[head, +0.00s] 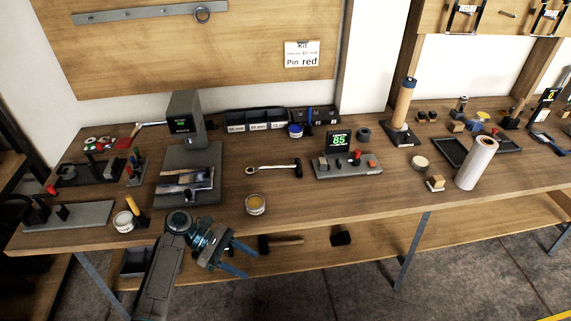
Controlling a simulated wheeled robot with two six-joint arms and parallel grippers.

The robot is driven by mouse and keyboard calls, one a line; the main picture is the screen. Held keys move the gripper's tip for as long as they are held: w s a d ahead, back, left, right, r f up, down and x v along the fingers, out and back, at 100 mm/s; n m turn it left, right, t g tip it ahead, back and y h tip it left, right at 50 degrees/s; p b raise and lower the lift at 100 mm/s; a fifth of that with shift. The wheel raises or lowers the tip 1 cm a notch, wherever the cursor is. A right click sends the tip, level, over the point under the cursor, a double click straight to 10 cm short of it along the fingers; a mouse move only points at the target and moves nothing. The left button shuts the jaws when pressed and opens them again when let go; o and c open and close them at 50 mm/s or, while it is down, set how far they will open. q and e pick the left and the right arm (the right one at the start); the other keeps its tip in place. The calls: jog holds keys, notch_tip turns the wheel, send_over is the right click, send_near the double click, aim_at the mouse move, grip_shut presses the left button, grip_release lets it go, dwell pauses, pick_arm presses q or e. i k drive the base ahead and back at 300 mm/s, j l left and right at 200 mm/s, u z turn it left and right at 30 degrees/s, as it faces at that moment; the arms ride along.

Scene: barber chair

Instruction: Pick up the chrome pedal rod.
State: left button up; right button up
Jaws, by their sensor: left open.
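A shiny chrome rod (272,168) with a ring-shaped left end and a black piece at its right end lies flat on the workbench (325,203). It looks like the chrome pedal rod. My left gripper (251,264) is open and empty, with its blue fingers pointing right. In the picture it is below the rod, in front of the bench's front edge, clear of the rod. My right gripper is not in view.
A grey press-like machine (186,147) is left of the rod. A block with a green "85" display (345,168) is to its right. Dark bins (255,122) stand behind.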

aim_at(297, 165)
jog(key=i, duration=1.45)
